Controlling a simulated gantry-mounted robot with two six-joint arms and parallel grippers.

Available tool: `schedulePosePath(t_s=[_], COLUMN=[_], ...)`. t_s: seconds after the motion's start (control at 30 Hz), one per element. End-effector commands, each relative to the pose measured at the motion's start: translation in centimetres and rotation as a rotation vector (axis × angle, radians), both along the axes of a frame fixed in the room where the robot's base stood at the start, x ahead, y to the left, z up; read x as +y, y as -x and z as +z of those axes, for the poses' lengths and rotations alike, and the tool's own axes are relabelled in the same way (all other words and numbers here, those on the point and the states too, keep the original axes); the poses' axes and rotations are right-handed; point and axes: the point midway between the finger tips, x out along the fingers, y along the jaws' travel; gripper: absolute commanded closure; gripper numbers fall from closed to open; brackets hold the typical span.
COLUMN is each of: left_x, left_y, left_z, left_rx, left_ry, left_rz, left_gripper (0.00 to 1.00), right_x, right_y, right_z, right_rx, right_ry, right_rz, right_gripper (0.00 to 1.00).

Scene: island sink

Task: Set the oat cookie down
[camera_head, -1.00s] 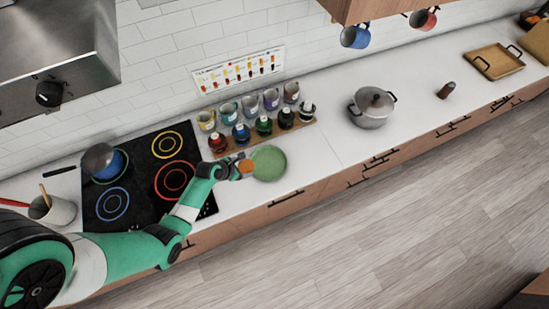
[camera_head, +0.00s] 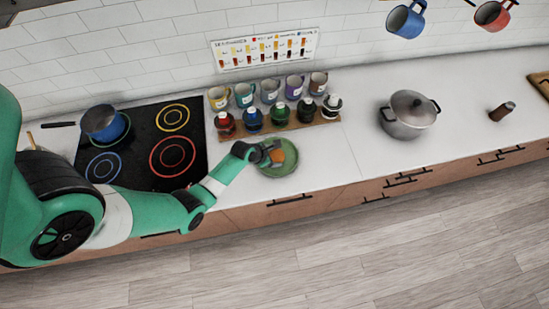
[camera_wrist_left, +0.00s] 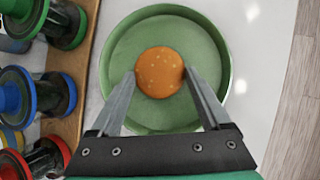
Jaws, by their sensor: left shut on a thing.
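The oat cookie (camera_wrist_left: 160,72) is a round orange-brown disc with pale flecks. My left gripper (camera_wrist_left: 160,78) is shut on the cookie, with a finger on each side of it. In the left wrist view the cookie is over the green plate (camera_wrist_left: 128,112), inside its rim. I cannot tell whether it touches the plate. In the head view my left gripper (camera_head: 272,152) is above the plate (camera_head: 266,171), and the cookie (camera_head: 278,156) shows beside the fingers. My right gripper is not in view.
A wooden rack (camera_head: 290,125) with bottles and mugs stands just behind the plate. The black cooktop (camera_head: 145,140) with a blue pan (camera_head: 101,124) is to the left. A grey pot (camera_head: 408,115) stands to the right. Counter between plate and pot is clear.

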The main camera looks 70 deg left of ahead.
Motion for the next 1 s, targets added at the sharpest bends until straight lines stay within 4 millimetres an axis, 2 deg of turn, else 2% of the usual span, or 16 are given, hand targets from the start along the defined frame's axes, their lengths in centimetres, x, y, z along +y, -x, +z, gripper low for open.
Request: schedulePosePath(t_s=[0.3, 0.33, 0.4, 0.63, 0.77, 0.9, 1.0], left_x=[0.0, 0.0, 0.0, 0.0, -0.1, -0.5, -0.9], left_y=[0.0, 0.0, 0.0, 0.0, 0.2, 1.5, 2.7], left_z=[-0.3, -0.1, -0.1, -0.1, 0.7, 3.0, 5.6], left_rx=[-0.001, -0.001, -0.001, -0.001, -0.003, -0.002, 0.0], left_ry=[0.0, 0.0, 0.0, 0.0, -0.002, -0.002, 0.0], left_rz=[0.0, 0.0, 0.0, 0.0, 0.001, 0.001, 0.001], left_gripper=[0.83, 0.14, 0.06, 0.06, 0.06, 0.06, 0.06], right_x=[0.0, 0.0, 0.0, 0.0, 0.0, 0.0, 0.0], right_y=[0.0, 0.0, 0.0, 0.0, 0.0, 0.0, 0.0], right_z=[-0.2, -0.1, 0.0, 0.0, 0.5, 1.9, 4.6], right_rx=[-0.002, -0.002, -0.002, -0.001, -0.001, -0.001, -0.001], right_ry=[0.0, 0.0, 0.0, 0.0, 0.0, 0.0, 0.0], right_rz=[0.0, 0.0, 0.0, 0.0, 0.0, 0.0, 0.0], right_gripper=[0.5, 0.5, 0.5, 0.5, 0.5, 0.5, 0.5])
